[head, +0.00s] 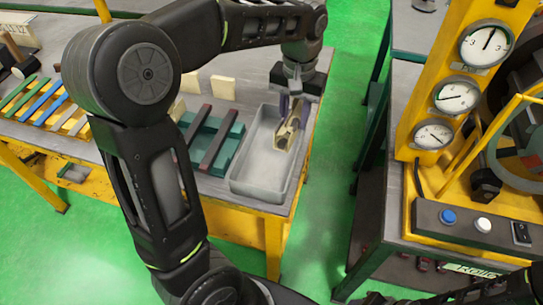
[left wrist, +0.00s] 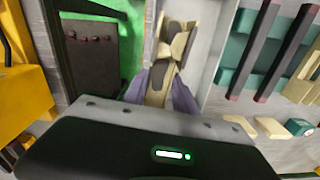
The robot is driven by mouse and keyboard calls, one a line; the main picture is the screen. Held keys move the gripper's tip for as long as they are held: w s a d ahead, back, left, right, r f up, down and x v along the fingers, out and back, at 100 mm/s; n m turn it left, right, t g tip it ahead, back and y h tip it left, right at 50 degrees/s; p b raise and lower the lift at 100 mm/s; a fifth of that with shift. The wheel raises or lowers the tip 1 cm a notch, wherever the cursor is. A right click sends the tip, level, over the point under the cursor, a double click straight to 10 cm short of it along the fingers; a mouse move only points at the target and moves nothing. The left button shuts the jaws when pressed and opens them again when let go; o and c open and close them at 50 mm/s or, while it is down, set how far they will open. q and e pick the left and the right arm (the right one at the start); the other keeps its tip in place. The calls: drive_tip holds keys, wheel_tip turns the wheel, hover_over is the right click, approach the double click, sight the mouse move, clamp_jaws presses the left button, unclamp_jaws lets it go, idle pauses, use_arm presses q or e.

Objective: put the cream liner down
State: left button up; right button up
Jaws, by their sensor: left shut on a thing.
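The cream liner (head: 287,134) is a folded, pale strip with darker tan parts. My left gripper (head: 291,108) is shut on it, and holds it inside or just above the grey tray (head: 236,187) near the table's right end. In the left wrist view the liner (left wrist: 172,45) lies between the two purple fingers of the gripper (left wrist: 159,90), with its far part pointing away along the tray (left wrist: 208,45). I cannot tell whether the liner touches the tray floor. My right gripper is not in view.
Left of the tray are a green holder (head: 229,146) with dark bars and several cream blocks (head: 223,88). Coloured strips (head: 40,103) lie further left. Green floor separates this table from a yellow machine with gauges (head: 457,96). The tray's near part is clear.

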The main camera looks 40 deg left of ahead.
use_arm(q)
drive_tip(key=shift+n, duration=0.6)
drive_tip(key=s+a, duration=0.1)
drive_tip(key=s, duration=0.1)
drive_tip(key=s+a, duration=0.2)
drive_tip(key=shift+a+r, duration=0.15)
drive_tip(key=shift+a, duration=0.15)
hover_over(272, 156)
drive_tip(key=shift+f, duration=3.1)
drive_tip(key=shift+f, duration=1.85)
drive_tip(key=shift+f, duration=0.1)
drive_tip(key=shift+f, duration=0.15)
drive_tip(key=o, duration=1)
drive_tip(key=shift+c, duration=0.2)
